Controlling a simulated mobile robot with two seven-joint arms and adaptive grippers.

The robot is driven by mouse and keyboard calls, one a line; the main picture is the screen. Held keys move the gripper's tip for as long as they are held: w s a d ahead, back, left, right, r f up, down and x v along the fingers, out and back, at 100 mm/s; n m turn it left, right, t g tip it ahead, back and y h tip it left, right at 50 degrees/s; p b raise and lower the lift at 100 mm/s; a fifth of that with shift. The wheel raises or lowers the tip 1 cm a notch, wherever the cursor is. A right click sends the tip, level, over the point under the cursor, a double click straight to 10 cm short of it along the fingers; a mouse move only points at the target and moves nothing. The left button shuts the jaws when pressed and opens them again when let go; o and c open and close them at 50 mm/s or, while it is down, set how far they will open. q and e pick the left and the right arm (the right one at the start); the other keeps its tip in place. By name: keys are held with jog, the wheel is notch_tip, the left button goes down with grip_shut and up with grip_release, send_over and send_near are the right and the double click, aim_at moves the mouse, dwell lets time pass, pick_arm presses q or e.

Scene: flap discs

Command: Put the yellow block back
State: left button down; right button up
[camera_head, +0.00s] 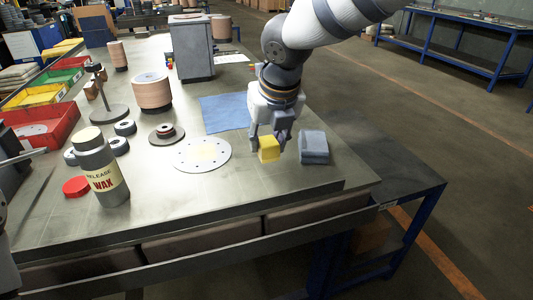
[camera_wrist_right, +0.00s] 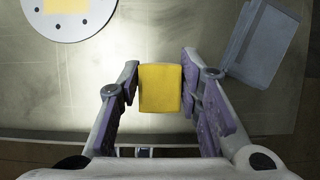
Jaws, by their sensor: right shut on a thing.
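The yellow block (camera_head: 269,149) is between the fingers of my right gripper (camera_head: 270,143), low over the table near its front right part. In the right wrist view the block (camera_wrist_right: 160,88) sits between the two fingertips (camera_wrist_right: 160,80), and the gripper is shut on it. I cannot tell whether the block touches the table. My left gripper is not in view.
A grey-blue block (camera_head: 313,147) stands close to the right of my gripper. A blue cloth (camera_head: 224,113) lies behind. A wax bottle (camera_head: 101,168), a red lid (camera_head: 76,187), flap discs (camera_head: 166,131) and coloured bins (camera_head: 40,122) fill the left. The table's front strip is clear.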

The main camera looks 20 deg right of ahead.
aim_at(267, 169)
jog(key=x, duration=0.4)
jog(key=shift+s+d+f, duration=0.1)
jog(key=shift+d+f, duration=0.1)
jog(key=shift+d, duration=0.05)
jog(key=shift+f, duration=0.3)
jog(key=shift+f, duration=0.15)
jog(key=o, duration=1)
jog(key=shift+o, duration=0.2)
jog(key=v, duration=1.2)
